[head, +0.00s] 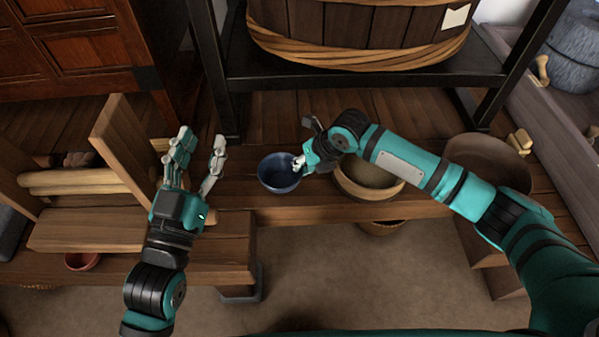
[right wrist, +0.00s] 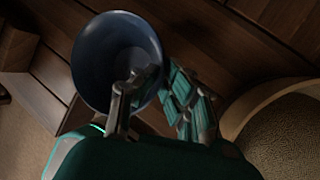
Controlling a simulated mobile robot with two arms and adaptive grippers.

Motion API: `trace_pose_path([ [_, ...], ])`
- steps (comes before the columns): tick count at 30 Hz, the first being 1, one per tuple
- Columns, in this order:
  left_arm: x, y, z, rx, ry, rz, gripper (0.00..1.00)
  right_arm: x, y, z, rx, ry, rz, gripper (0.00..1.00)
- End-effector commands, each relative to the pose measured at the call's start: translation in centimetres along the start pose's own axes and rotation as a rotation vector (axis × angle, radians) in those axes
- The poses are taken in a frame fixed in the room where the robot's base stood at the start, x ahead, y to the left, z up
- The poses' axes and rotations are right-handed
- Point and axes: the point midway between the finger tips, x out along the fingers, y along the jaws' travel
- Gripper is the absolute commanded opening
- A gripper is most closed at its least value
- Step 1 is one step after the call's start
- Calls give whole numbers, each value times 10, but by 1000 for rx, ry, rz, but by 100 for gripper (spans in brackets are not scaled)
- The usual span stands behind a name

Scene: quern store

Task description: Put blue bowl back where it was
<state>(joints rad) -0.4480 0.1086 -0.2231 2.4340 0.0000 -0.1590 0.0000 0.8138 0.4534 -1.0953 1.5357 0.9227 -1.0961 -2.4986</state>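The blue bowl (head: 276,176) is at the low wooden bench, left of a wider tan bowl. It also shows in the right wrist view (right wrist: 105,50), its open mouth facing the camera. My right gripper (head: 301,163) is at the bowl's right rim. In the right wrist view this gripper (right wrist: 158,85) has its thumb inside the bowl and its fingers outside, closed on the rim. I cannot tell whether the bowl's base touches the bench. My left gripper (head: 196,160) is open and empty, left of the bowl, with its fingers spread upward.
The wide tan bowl (head: 352,188) sits partly under my right forearm and shows in the right wrist view (right wrist: 285,130). A brown basin (head: 490,150) stands further right. A wooden upright (head: 118,145) rises at left. Black stand legs (head: 226,105) and a big tub (head: 350,30) are behind the bench (head: 320,208).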

Motion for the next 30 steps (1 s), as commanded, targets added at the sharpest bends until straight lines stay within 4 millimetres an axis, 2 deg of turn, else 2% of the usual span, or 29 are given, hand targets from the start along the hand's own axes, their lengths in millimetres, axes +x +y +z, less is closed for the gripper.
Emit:
trace_pose_path([
  [4,-3,5,-32,-8,208,11,40,7,-7,-1,-3,-1,1,0],
  [9,-8,8,-56,-13,340,17,40,9,-10,-1,-6,0,2,0],
  [22,-11,8,-62,-14,374,18,40,10,-11,-2,-5,1,3,0],
  [23,-11,8,-63,-14,376,18,40,10,-11,-2,-6,1,2,8],
  [27,-11,8,-63,-14,374,18,40,10,-11,-2,-6,2,2,26],
  [30,-11,8,-63,-14,374,18,40,10,-11,-2,-6,2,2,29],
])
